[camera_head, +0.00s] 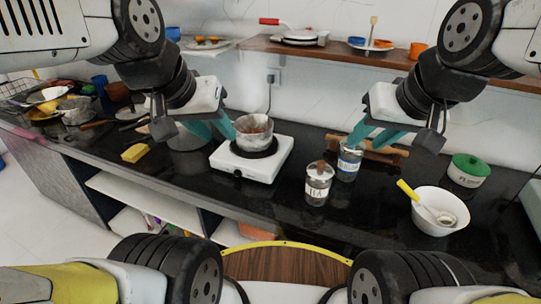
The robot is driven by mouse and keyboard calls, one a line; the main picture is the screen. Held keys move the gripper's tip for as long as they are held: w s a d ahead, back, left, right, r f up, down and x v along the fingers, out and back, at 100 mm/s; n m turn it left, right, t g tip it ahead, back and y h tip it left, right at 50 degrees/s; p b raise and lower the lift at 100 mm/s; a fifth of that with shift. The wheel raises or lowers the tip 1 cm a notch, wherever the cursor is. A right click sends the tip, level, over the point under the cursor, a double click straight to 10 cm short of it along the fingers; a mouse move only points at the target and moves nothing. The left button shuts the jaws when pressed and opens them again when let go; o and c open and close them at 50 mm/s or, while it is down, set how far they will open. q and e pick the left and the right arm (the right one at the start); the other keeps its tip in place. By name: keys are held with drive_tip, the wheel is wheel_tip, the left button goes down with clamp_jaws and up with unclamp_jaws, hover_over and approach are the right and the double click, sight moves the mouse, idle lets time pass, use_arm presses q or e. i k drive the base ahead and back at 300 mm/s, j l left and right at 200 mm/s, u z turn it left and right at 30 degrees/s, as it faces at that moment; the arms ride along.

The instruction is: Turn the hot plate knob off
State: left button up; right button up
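The white hot plate (268,170) stands on the dark counter, with a small dark knob (238,174) on its front face. A grey pot (254,138) with brownish contents sits on its black burner. My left gripper (220,132) is at the pot's left side, above and behind the knob; its teal fingers look apart with nothing visible between them. I cannot tell whether a finger touches the pot. My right gripper (362,143) is to the right of the hot plate, over a labelled glass jar (348,164); its teal fingers look apart, and contact with the jar is unclear.
A jar with a brown lid (318,185) stands right of the hot plate. A white bowl (440,211) with a yellow-handled utensil and a green-lidded container (468,170) are further right. A yellow sponge (135,153) lies left. The counter in front of the knob is clear.

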sight(238, 174)
drive_tip(key=j+z, duration=0.25)
drive_tip(key=z, duration=0.2)
drive_tip(key=i+j+z, duration=0.1)
drive_tip(key=j+z, duration=0.45)
drive_tip(key=z, duration=0.3)
drive_tip(key=k+j+z, duration=0.1)
drive_tip(key=j+z, duration=0.15)
drive_tip(key=z, duration=0.15)
drive_tip(key=k+j+z, duration=0.1)
drive_tip(key=j+z, duration=0.15)
drive_tip(key=z, duration=0.2)
drive_tip(key=k+j+z, duration=0.35)
drive_tip(key=k+j, duration=0.35)
drive_tip(key=j, duration=0.25)
drive_tip(key=k+j+z, duration=0.35)
drive_tip(key=k+j, duration=0.85)
drive_tip(key=k, duration=0.2)
